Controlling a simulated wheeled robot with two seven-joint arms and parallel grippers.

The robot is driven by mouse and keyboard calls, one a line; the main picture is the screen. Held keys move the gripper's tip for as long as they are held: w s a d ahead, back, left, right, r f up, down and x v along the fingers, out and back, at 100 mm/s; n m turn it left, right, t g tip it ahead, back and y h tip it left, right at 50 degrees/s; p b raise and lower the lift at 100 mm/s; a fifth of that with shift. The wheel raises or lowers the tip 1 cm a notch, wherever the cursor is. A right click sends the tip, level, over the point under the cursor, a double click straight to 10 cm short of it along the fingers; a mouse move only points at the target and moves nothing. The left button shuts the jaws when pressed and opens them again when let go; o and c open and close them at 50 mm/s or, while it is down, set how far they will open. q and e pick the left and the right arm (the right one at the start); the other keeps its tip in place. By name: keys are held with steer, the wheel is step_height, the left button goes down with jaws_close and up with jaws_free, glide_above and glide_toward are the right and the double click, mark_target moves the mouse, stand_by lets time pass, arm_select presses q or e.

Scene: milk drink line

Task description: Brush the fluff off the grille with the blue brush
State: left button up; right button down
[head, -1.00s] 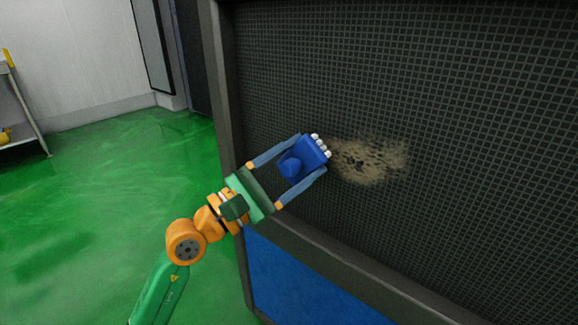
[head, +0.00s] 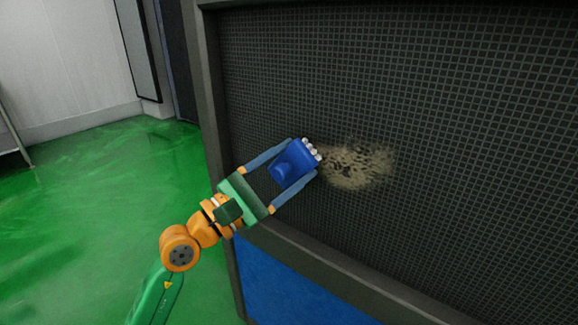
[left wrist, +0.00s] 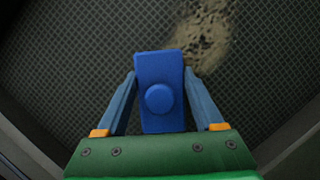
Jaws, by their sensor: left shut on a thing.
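My left gripper (head: 292,165) is shut on the blue brush (head: 290,166), with one finger on each side of it. The brush's white bristle tufts point to the right, toward the fluff. The fluff (head: 362,166) is a tan, patchy smear on the dark grille (head: 470,110), just right of the bristles. In the left wrist view the brush (left wrist: 158,92) sits between the fingers, and the fluff (left wrist: 207,35) lies beyond its top right end. I cannot tell whether the bristles touch the grille. My right gripper is not in view.
The grille has a dark frame (head: 212,120) on its left and a lower frame bar, with a blue panel (head: 285,285) beneath. Green floor (head: 80,215) lies open to the left. A pale wall (head: 65,65) and part of a metal stand (head: 14,135) are further back.

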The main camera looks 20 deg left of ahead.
arm_select(q)
steer(key=shift+w+d, duration=0.15)
steer(key=shift+w, duration=0.3)
